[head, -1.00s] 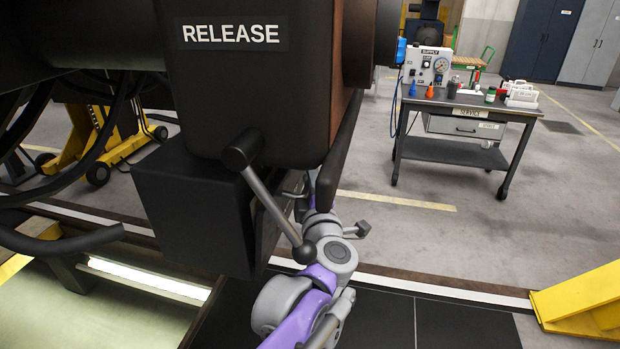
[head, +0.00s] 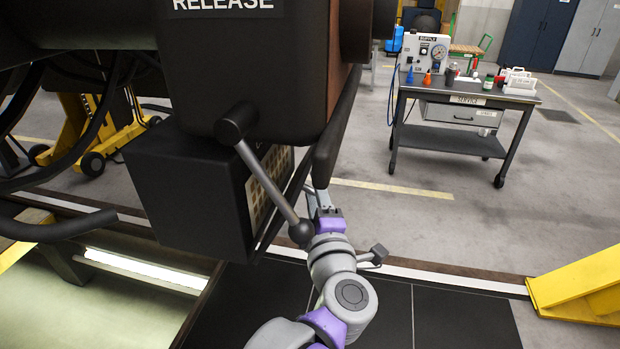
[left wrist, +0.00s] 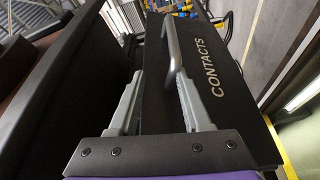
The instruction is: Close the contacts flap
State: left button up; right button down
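The contacts flap (left wrist: 238,115) shows in the left wrist view as a dark panel lettered CONTACTS, with a grey bar handle (left wrist: 173,45) on it. My left gripper (left wrist: 157,85) is open in front of the flap, its fingers apart with the handle's end ahead of them; I cannot tell whether they touch it. In the head view the gripper (head: 318,196) is to the right of the black box (head: 190,195), whose side shows a tan gridded contact panel (head: 268,190). The flap stands away from this panel, seen nearly edge-on. My right gripper is not in view.
A lever with a black knob (head: 301,233) hangs in front of the box, below the RELEASE label (head: 222,5). A yellow stand (head: 580,285) is at the right. A service cart (head: 460,125) stands behind. Open floor lies between them.

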pick_arm(q)
jog(key=shift+s, duration=0.65)
jog(key=s+f+b, duration=0.1)
jog(key=s, duration=1.1)
jog(key=shift+s+d+f, duration=0.15)
jog(key=shift+s+d, duration=0.05)
jog(key=shift+d, duration=0.25)
dwell(0.5)
